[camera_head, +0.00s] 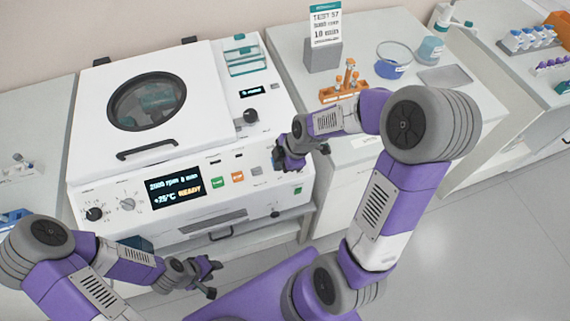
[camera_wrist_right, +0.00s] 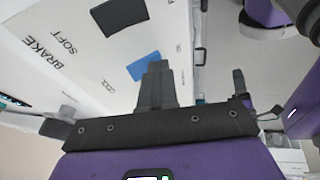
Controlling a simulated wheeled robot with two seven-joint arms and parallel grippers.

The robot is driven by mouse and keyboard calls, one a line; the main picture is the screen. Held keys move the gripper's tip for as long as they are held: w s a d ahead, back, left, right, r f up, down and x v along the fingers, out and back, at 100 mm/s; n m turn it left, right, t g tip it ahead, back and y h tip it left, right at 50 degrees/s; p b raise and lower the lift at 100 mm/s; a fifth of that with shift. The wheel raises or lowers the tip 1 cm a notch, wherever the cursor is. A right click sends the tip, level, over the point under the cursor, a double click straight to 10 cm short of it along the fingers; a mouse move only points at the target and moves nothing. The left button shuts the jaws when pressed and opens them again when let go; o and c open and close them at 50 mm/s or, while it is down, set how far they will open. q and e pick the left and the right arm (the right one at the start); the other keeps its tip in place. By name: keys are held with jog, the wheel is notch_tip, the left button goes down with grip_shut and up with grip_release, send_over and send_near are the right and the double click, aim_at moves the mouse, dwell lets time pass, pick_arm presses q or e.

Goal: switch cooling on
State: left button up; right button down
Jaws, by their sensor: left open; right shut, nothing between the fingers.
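A white centrifuge (camera_head: 100,165) stands on the bench, lid down. Its display (camera_head: 174,188) shows rpm and minutes, about +25°C and READY. In the right wrist view a small blue rectangular control (camera_wrist_right: 142,66) sits on its white panel, beside a black one (camera_wrist_right: 118,14). My left gripper (camera_head: 212,280) is open and empty, in front of the centrifuge.
The panel has a green button (camera_head: 218,183), an orange button (camera_head: 238,177) and knobs (camera_head: 95,214). "BRAKE SOFT" is printed near the blue control. An orange tube rack (camera_head: 345,91), a sign (camera_head: 326,24) and a blue-filled dish (camera_head: 390,68) stand right. Open floor lies at lower right.

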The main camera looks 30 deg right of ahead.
jog(key=shift+s+d+f, duration=0.1)
pick_arm(q)
jog(key=shift+d+f+p, duration=0.1)
jog(key=shift+p, duration=0.2)
pick_arm(e)
jog(key=shift+r+p, duration=0.3)
jog(key=shift+r, duration=0.2)
pick_arm(q)
jog(key=shift+r, duration=0.45)
pick_arm(e)
jog(key=shift+r, duration=0.3)
